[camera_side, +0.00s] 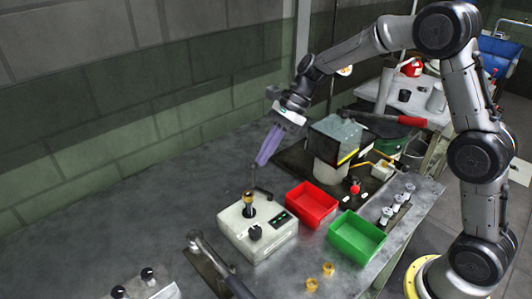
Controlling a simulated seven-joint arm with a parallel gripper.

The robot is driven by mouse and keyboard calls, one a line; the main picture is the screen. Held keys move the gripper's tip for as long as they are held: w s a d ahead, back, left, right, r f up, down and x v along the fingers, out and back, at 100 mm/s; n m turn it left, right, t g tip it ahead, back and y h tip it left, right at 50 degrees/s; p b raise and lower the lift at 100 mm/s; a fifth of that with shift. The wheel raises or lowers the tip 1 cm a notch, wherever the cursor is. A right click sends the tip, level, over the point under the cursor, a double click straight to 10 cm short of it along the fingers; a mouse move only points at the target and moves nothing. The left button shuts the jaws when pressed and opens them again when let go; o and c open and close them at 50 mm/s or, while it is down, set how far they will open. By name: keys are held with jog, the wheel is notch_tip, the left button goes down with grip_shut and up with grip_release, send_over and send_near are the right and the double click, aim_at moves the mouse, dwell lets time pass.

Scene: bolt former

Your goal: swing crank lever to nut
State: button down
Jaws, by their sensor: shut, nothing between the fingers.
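A white box-shaped machine (252,243) stands on the grey bench, with a black knob and a small dark panel on it. A brass-coloured nut (249,198) sits on a dark upright post on its top. A thin dark crank lever (262,190) shows just behind and right of the nut; its exact joint is too small to make out. My gripper (260,164), with long purple fingers, is shut and empty. It points down, above the lever and nut in the picture. Whether the fingertips touch the lever cannot be told.
A red bin (312,204) and a green bin (357,238) stand right of the machine. Two brass nuts (319,277) lie in front. A grey-handled lever (211,262) is at the front left. A larger machine (335,150) stands behind.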

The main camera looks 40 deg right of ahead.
jog(key=shift+w+a+n, duration=0.1)
jog(key=shift+a+n, duration=0.05)
jog(key=shift+n, duration=0.25)
jog(key=n+g, duration=0.1)
jog(key=a+n+g, duration=0.1)
jog(key=n+g, duration=0.1)
jog(key=n, duration=0.1)
jog(key=shift+w+a+f, duration=0.1)
jog(key=shift+w+a, duration=0.1)
jog(key=shift+a, duration=0.1)
jog(key=n+g, duration=0.1)
jog(key=a+n+g+h, duration=0.1)
jog(key=n, duration=0.1)
jog(key=a+n+g+h, duration=0.1)
jog(key=n, duration=0.1)
jog(key=shift+s, duration=0.25)
jog(key=shift+s+a, duration=0.45)
jog(key=shift+a, duration=0.2)
jog(key=shift+s+a, duration=0.1)
notch_tip(320, 180, up, 6)
send_over(250, 166)
jog(key=w+d, duration=0.1)
jog(key=d, duration=0.1)
jog(key=shift+w, duration=0.15)
